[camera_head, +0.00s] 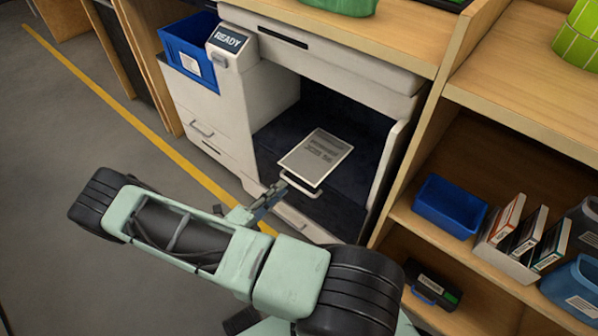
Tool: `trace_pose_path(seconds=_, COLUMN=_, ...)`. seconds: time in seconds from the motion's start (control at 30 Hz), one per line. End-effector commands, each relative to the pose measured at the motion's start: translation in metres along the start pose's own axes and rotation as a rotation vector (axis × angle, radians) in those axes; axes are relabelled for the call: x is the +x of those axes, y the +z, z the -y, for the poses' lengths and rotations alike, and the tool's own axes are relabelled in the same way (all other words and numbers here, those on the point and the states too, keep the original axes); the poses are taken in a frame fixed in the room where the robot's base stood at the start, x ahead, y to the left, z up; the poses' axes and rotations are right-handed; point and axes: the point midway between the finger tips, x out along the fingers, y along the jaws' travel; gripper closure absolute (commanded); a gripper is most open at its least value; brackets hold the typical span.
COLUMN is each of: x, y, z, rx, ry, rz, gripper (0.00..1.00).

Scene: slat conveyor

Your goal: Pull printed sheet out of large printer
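The large printer (228,92) is a white cabinet with a "READY" display and a wide, dark open bay. The printed sheet (317,157), pale with grey print, lies flat and tilted in that bay, its near edge toward me. A white looped handle (301,188) shows just at the sheet's near edge; I cannot tell what it is fixed to. My gripper (272,193) is close to the left end of this handle, just short of the sheet. The fingers are small and partly hidden by my arm, so their opening and any contact are unclear.
A blue bin (190,52) hangs on the printer's left side. Wooden shelves at right hold a blue tray (449,206), boxes in a white holder (507,258) and a dark case (432,285). A green object (343,5) stands on top. Floor at left is clear.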

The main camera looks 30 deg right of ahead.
Motion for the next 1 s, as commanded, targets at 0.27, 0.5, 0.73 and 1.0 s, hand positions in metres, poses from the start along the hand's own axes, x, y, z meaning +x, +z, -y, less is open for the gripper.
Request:
trace_pose_path(seconds=0.27, x=0.041, y=-0.001, z=0.001, rx=0.001, ry=-0.002, rz=-0.002, gripper=0.84)
trace_pose_path(seconds=0.5, x=0.061, y=0.0, z=0.0, rx=0.001, ry=-0.001, rz=-0.001, gripper=0.84)
trace_pose_path(seconds=0.73, x=0.066, y=0.0, z=0.0, rx=0.001, ry=0.0, rz=0.0, gripper=0.84)
trace_pose_path(seconds=1.0, x=0.066, y=0.0, z=0.0, rx=0.001, ry=0.0, rz=0.0, gripper=0.9)
